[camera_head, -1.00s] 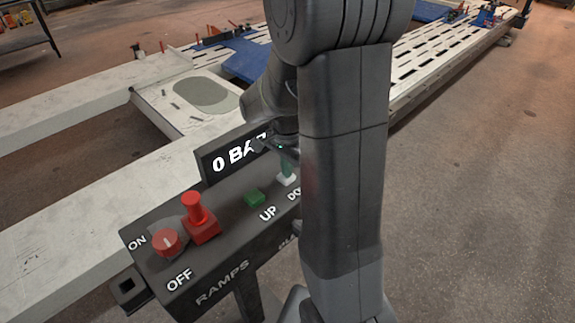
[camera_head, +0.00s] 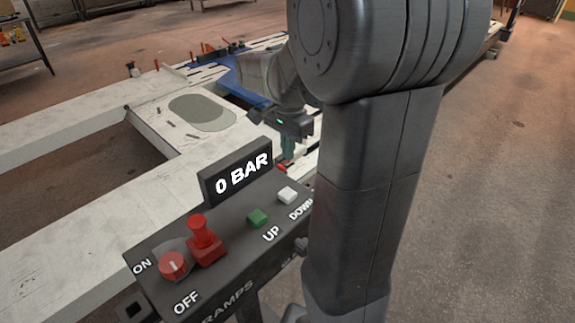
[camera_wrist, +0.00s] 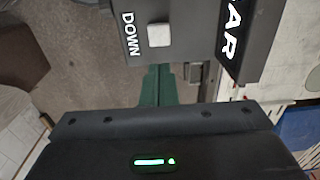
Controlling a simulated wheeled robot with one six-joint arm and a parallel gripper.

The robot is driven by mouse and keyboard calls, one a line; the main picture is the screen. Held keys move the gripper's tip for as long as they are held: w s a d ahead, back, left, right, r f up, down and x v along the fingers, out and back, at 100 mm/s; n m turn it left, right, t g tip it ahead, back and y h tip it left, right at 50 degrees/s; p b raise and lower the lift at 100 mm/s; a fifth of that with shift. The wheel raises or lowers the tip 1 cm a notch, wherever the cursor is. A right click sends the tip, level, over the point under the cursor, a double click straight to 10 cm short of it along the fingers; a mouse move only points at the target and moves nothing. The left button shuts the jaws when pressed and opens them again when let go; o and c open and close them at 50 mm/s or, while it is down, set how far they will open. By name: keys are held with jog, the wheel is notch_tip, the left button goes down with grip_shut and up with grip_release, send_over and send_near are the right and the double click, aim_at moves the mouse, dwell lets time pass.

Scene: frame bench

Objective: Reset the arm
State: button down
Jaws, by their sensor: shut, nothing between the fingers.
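My gripper (camera_head: 288,150) hangs from the arm just behind the right end of the control box (camera_head: 150,252). Its green fingers are shut and empty. In the wrist view the fingers (camera_wrist: 158,86) show below the white DOWN button (camera_wrist: 158,35), apart from it. The same button shows clear in the head view (camera_head: 287,195). My upper arm covers the right part of the head view.
The box has a green UP button (camera_head: 257,217), a red ON/OFF knob (camera_head: 174,265), a red raised switch (camera_head: 205,240) and a display (camera_head: 236,178) reading 0 BAR. A pale frame bench (camera_head: 80,235) lies behind. Brown floor is free at right.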

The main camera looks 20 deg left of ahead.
jog(key=shift+r, duration=0.45)
jog(key=shift+f, duration=0.1)
